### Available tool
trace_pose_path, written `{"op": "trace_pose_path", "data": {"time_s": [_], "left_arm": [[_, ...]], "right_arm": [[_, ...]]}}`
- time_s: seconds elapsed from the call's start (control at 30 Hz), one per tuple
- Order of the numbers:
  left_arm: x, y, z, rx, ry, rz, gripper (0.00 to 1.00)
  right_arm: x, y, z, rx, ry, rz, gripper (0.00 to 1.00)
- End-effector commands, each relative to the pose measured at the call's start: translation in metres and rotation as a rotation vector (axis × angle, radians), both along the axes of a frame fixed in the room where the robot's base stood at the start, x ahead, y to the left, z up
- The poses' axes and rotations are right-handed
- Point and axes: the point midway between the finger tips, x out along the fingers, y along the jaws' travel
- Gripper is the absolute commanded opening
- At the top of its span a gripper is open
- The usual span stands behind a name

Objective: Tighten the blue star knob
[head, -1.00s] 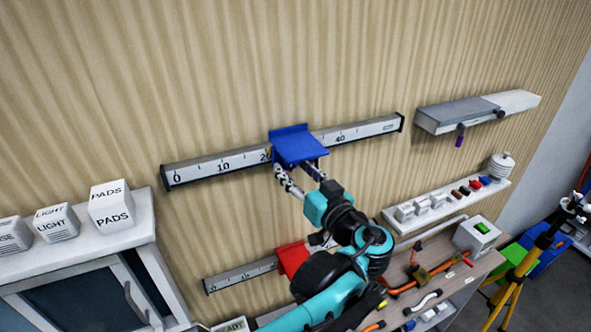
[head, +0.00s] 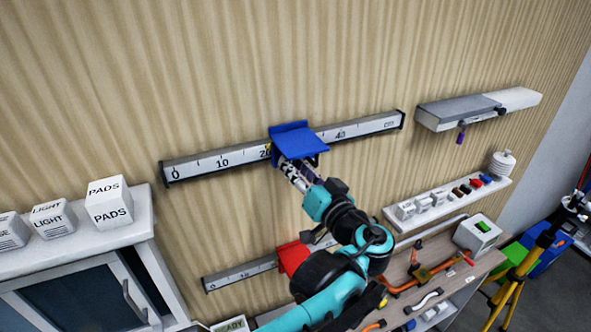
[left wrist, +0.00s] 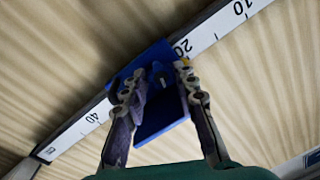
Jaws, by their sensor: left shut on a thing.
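A blue carriage (head: 300,143) sits on the upper wall scale (head: 220,162), just right of the 20 mark. My left gripper (head: 287,168) reaches up from below to the carriage's underside. In the left wrist view, its two fingers (left wrist: 158,80) stand on either side of the small, dark blue star knob (left wrist: 160,72) at the front of the carriage (left wrist: 165,115). The gripper is shut on the knob. The knob is small and shaded here, and in the head view the carriage and fingers hide it. My right gripper is not in view.
A lower scale (head: 238,277) with a red carriage (head: 293,257) lies below, behind my arm. A grey-and-white wall shelf (head: 470,110) is at upper right. White boxes (head: 110,205) stand on a cabinet at left. A workbench with tools is at lower right.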

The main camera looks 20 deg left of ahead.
Motion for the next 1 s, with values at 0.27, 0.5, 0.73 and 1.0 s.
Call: {"op": "trace_pose_path", "data": {"time_s": [0.27, 0.5, 0.73, 1.0], "left_arm": [[-0.001, 0.001, -0.002, 0.174, 0.194, 0.0, 0.0], [-0.001, 0.001, -0.002, 0.326, 0.365, 0.0, 0.0], [-0.001, 0.001, -0.002, 0.471, 0.528, -0.001, 0.0], [-0.002, 0.002, -0.002, 0.641, 0.719, 0.0, 0.0]], "right_arm": [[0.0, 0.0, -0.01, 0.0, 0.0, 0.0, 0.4], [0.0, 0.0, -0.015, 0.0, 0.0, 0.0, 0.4], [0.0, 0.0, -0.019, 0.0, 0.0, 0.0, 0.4], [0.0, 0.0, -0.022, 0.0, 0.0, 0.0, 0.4]]}}
